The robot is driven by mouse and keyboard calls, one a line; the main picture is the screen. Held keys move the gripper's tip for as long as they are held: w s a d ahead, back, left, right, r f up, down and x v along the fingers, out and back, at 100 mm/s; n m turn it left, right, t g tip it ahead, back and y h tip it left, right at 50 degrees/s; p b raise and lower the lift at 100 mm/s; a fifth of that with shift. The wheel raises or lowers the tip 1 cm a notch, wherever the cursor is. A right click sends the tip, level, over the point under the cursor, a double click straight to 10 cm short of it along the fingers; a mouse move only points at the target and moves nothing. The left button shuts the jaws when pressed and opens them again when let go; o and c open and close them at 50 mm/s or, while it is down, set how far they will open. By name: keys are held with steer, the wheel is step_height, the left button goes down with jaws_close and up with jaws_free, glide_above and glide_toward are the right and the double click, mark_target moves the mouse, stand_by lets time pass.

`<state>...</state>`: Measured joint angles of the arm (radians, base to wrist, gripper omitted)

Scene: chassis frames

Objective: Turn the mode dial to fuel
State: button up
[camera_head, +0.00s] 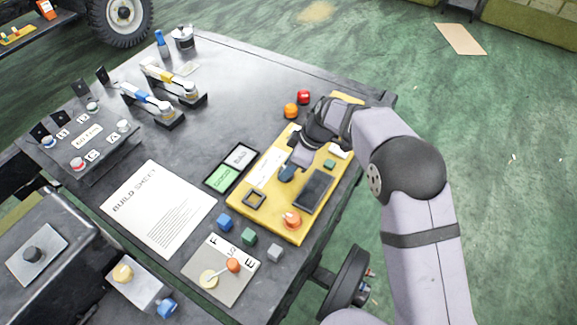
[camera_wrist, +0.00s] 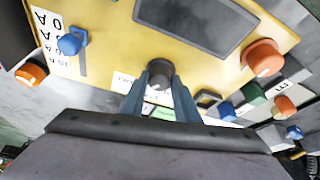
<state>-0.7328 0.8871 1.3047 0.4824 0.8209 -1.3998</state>
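The yellow tester panel (camera_head: 277,229) lies on the dark table and fills the upper part of the wrist view (camera_wrist: 110,30). My gripper (camera_head: 287,174) points down over the panel, left of its dark screen (camera_head: 314,190). In the wrist view, the two blue-grey fingers of my gripper (camera_wrist: 160,90) stand either side of a round dark knob (camera_wrist: 160,70), likely the mode dial. No clear gap shows between fingertips and knob, but I cannot tell whether they press on it. The knob's pointer and the mode labels cannot be read. In the head view my gripper hides the knob.
The panel also carries an orange knob (camera_head: 292,219); a blue knob (camera_wrist: 72,41) shows in the wrist view. Orange (camera_head: 291,110) and red (camera_head: 303,96) buttons stand behind.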

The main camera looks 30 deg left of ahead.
steer(key=shift+m+t+b, duration=0.3)
steer(key=shift+m+b, duration=0.25)
steer(key=shift+m, duration=0.15)
steer(key=shift+s+m+t, duration=0.1)
steer(key=shift+m+t, duration=0.2)
steer(key=shift+m, duration=0.5)
steer(key=o, duration=1)
steer(key=shift+o, duration=0.2)
steer(key=b+v, duration=0.1)
steer(key=v, duration=0.6)
steer(key=shift+r, duration=0.15)
steer(key=shift+d, duration=0.2)
